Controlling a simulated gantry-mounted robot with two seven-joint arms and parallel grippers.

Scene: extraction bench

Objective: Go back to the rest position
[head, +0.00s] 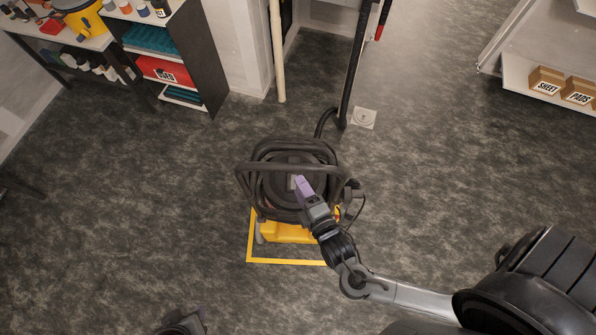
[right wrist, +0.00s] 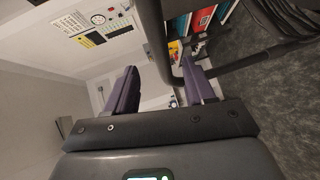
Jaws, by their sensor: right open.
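My right gripper (head: 304,188) is over the black-topped machine with a yellow base (head: 285,232). Its purple fingers are apart in the right wrist view (right wrist: 160,90), with nothing clamped between them. A dark curved bar (right wrist: 155,40) runs close to the fingers there; I cannot tell whether it touches them. My left gripper (head: 190,322) only partly shows at the bottom edge of the head view, low over the floor, and its jaw opening cannot be made out.
A yellow outline (head: 285,262) on the floor surrounds the machine's base. A dark hose (head: 322,122) and a tall black pole (head: 353,60) stand behind it. A shelf unit (head: 190,60) is at upper left, boxes (head: 546,78) at upper right. Grey floor is clear on both sides.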

